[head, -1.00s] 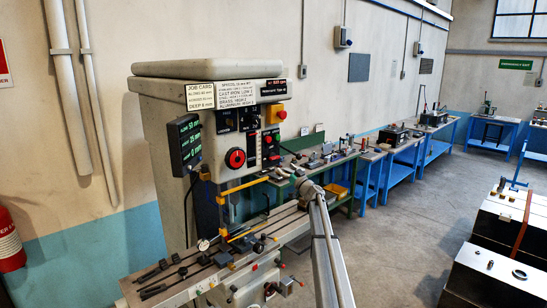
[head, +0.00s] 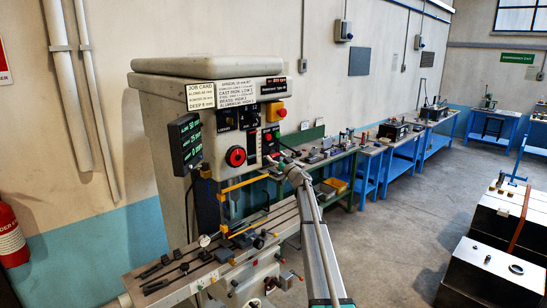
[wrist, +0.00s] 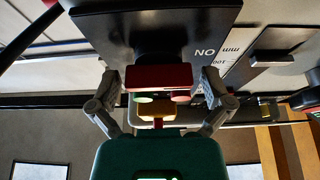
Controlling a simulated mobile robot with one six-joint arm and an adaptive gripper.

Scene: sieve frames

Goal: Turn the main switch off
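The milling machine (head: 205,85) stands at centre left in the head view, with a red round knob on a black disc (head: 235,157) and a black control panel with small buttons (head: 269,143) on its front. My gripper (head: 284,161) is in front of the machine, close to the lower right of that panel. In the wrist view my gripper (wrist: 161,82) is open, a finger on each side of a red bar-shaped handle (wrist: 158,77). The handle stands out from a black plate, with an upside-down "ON" label to its right. Whether the fingers touch it, I cannot tell.
A yellow box with a red button (head: 276,112) is at the machine's upper right. A digital readout (head: 186,142) is on its left side. The machine's slotted table (head: 190,266) lies below. Benches (head: 370,165) line the back wall.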

